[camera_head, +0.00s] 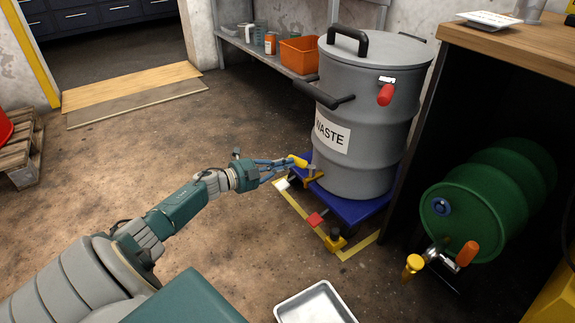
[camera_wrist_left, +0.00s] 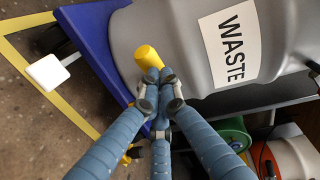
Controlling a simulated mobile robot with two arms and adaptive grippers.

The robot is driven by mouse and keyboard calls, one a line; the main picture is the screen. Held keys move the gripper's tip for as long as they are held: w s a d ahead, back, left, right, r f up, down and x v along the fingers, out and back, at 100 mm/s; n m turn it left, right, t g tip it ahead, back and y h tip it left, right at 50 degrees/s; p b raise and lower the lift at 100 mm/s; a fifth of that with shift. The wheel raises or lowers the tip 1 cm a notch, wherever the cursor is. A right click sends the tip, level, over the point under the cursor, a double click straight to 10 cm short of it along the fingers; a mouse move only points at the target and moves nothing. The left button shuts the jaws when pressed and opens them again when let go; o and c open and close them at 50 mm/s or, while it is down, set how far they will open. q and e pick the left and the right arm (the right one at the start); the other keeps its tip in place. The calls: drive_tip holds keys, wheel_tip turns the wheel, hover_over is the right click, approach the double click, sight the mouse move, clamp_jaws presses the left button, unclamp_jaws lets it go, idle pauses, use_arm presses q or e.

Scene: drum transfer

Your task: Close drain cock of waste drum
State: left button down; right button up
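The grey waste drum (camera_head: 367,120) stands upright on a blue base (camera_head: 352,208). Its "WASTE" label also shows in the left wrist view (camera_wrist_left: 230,45). A yellow cock handle (camera_head: 299,161) sits low at the drum's left front; its rounded end shows in the left wrist view (camera_wrist_left: 147,56). My left gripper (camera_head: 287,165) is at this handle. In the left wrist view its blue fingers (camera_wrist_left: 160,88) draw close together at the handle's lower part. The tips hide that part, so a firm hold cannot be told. My right gripper is not in view.
A green drum (camera_head: 480,200) with an orange-handled tap (camera_head: 467,254) lies on its side at the right. A metal tray (camera_head: 315,303) is on the floor in front. A red pedal-like part (camera_head: 316,218) projects from the base. Floor left of the drum is clear.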

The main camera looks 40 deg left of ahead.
use_arm(q)
drive_tip(key=shift+w+a+b, duration=0.35)
drive_tip(key=shift+w+b, duration=0.05)
drive_tip(key=shift+w, duration=0.25)
drive_tip(key=shift+w+a+b, duration=0.35)
drive_tip(key=shift+w+b, duration=0.05)
drive_tip(key=shift+w, duration=0.2)
